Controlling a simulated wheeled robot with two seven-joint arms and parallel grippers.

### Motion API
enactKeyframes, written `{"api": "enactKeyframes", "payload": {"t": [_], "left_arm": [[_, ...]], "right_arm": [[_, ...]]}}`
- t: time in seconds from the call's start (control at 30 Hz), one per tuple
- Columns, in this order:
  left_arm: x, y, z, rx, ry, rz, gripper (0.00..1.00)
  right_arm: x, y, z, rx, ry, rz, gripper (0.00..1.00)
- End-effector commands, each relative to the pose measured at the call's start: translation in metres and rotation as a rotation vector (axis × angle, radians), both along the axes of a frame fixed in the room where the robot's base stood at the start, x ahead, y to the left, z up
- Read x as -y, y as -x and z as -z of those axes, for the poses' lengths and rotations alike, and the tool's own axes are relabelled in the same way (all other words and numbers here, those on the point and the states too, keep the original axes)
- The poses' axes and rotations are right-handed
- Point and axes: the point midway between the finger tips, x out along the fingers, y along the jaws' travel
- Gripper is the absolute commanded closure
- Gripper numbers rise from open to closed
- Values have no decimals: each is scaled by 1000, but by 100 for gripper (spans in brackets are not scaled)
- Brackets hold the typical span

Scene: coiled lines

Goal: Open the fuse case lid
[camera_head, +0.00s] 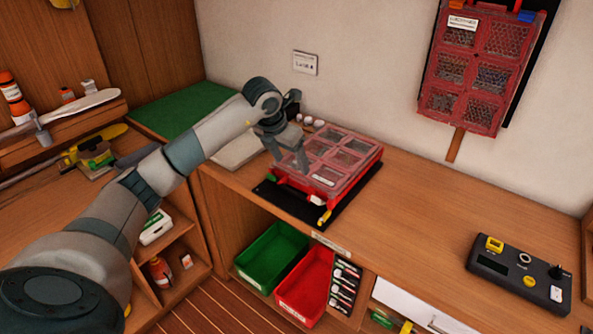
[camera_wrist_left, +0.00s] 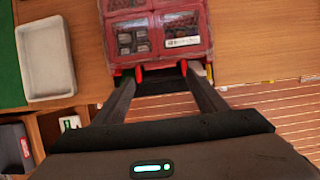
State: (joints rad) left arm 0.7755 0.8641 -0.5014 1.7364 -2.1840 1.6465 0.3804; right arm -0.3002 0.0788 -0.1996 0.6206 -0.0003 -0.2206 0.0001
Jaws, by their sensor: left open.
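The fuse case (camera_head: 350,158) is red with a clear, windowed lid, and lies on a black mat (camera_head: 290,203) on the wooden counter. Its lid looks shut. In the left wrist view the case (camera_wrist_left: 158,50) is at the top centre, with a white label and dark contents behind the windows. My left gripper (camera_head: 292,165) is at the case's front left edge in the head view. In the wrist view its two fingers (camera_wrist_left: 158,80) are apart, with the tips close to the case's front edge; I cannot tell whether they touch it. My right gripper is not in view.
A pale tray (camera_wrist_left: 46,60) lies left of the case. A similar red panel (camera_head: 475,60) hangs on the wall. A black control box (camera_head: 518,268) sits at the right. Green (camera_head: 272,255) and red bins (camera_head: 306,286) stand below the counter.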

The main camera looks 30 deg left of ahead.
Motion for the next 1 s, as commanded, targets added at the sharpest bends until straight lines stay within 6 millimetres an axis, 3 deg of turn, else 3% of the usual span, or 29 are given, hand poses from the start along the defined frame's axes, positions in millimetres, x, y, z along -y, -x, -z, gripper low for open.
{"api": "enactKeyframes", "payload": {"t": [0.2,0.43,0.9,1.0], "left_arm": [[2,-15,34,-3,2,0,34],[2,-26,62,-1,0,0,34],[2,-30,72,0,-1,1,34],[2,-29,72,0,-1,1,56]], "right_arm": [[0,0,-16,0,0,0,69],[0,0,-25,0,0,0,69],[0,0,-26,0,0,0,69],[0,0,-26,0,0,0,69]]}}
